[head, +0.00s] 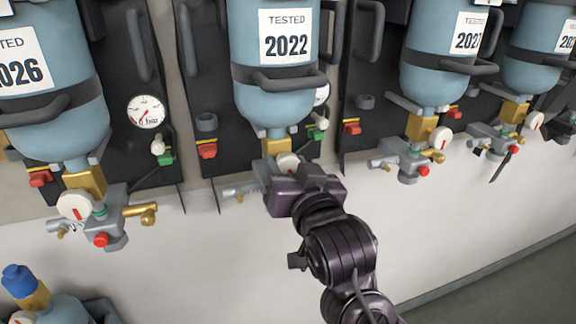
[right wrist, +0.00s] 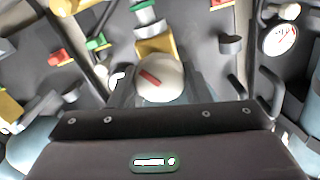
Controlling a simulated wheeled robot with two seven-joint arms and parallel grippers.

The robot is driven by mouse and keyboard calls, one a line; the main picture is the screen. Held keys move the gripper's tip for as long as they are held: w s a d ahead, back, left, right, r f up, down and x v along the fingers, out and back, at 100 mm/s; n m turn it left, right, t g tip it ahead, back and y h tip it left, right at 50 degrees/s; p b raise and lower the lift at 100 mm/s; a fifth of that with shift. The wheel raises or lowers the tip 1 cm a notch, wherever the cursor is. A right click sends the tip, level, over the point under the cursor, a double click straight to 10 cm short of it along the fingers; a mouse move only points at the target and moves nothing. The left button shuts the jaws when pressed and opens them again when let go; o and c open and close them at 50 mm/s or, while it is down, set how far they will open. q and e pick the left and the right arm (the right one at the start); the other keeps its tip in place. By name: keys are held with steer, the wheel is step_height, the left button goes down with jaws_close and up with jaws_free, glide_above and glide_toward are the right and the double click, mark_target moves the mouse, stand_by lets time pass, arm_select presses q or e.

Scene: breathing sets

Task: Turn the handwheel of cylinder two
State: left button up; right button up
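The second cylinder from the left, a blue one labelled TESTED 2022 (head: 285,75), hangs valve-down on a dark backplate in the head view. Its white handwheel (head: 287,161) sits at the valve below the brass neck, partly hidden by my right gripper (head: 283,172). In the right wrist view the handwheel (right wrist: 160,78) shows a red mark slanting across its face. My right gripper's fingers (right wrist: 160,88) stand on either side of the handwheel, very near its rim. I cannot tell whether they touch it. My left gripper is not in view.
The cylinder labelled 2026 (head: 20,71) stands at the left with its own handwheel (head: 75,205). Two more cylinders stand at the right, one with its handwheel (head: 441,137). A blue-capped cylinder (head: 22,280) is at the lower left. The pale wall below the valves (head: 200,270) is clear.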

steer(key=c, duration=0.4)
steer(key=m, duration=0.2)
steer(key=shift+m, duration=2.1)
steer(key=o, duration=1)
steer(key=shift+f, duration=0.1)
